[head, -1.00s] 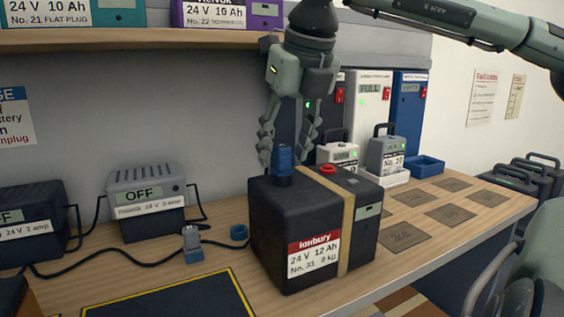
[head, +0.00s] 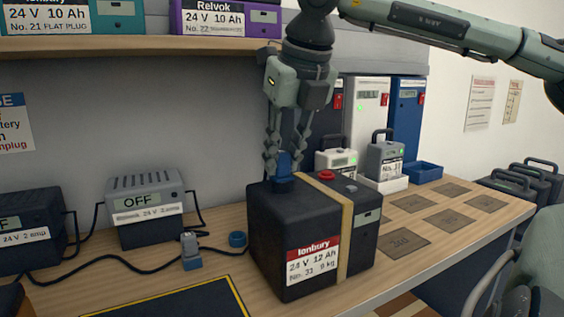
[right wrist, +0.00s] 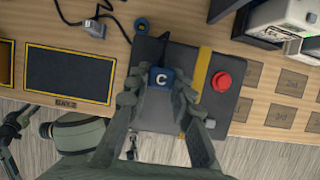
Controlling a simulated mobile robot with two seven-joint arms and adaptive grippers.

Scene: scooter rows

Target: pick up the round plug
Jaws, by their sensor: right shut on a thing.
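The round plug (head: 284,164) is blue and stands upright in a dark collar on top of the black Ionbury battery (head: 300,225). In the right wrist view the fingers of my right gripper (right wrist: 161,92) flank the plug. The plug's lower end is hidden in the collar.
A red button (right wrist: 222,81) and a yellow strap (head: 346,230) are on the battery. Left on the bench are a grey plug on a blue base (head: 190,250), a blue ring (head: 237,239) and a charger reading OFF (head: 146,207). A shelf (head: 130,44) hangs above.

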